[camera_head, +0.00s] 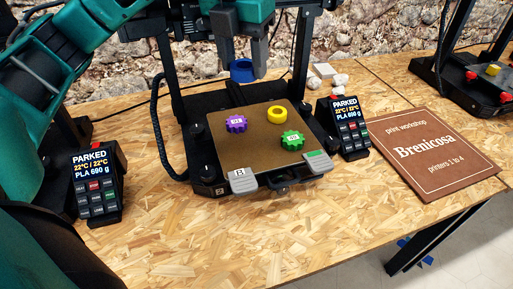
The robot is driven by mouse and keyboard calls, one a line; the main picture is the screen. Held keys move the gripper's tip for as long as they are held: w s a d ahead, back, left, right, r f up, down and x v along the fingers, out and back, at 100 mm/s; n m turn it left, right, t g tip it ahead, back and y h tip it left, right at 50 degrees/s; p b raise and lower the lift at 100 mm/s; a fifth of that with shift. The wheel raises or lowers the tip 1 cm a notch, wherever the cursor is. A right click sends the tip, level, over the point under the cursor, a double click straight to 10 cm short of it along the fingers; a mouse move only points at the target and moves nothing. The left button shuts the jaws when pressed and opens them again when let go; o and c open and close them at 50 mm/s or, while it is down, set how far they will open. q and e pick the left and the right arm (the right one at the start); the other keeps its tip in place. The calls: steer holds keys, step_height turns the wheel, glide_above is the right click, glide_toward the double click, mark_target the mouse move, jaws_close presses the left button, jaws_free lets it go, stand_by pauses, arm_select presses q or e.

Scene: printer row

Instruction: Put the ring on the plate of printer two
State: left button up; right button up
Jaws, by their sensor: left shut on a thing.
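A blue ring (240,72) is between the fingers of my left gripper (242,60), which is shut on it. The gripper points down and holds the ring above the back part of a brown printer plate (253,149), apart from it. My right gripper is not in view.
Control boxes reading PARKED stand left (95,187) and right (345,128) of the printer. A brown sign (425,152) lies to the right. Another printer (472,100) stands far right. The printer's uprights flank the plate.

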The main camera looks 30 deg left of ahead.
mark_target(247, 153)
arm_select(q)
step_height(247, 153, down, 19)
steer(key=shift+b, duration=1.05)
steer(key=shift+f, duration=0.1)
steer(key=shift+f, duration=0.15)
steer(key=o, duration=1)
steer(key=r, duration=0.4)
steer(key=s+r, duration=0.1)
steer(key=r, duration=0.3)
steer(key=s+r+p, duration=0.1)
steer(key=r, duration=0.3)
steer(key=shift+r, duration=0.2)
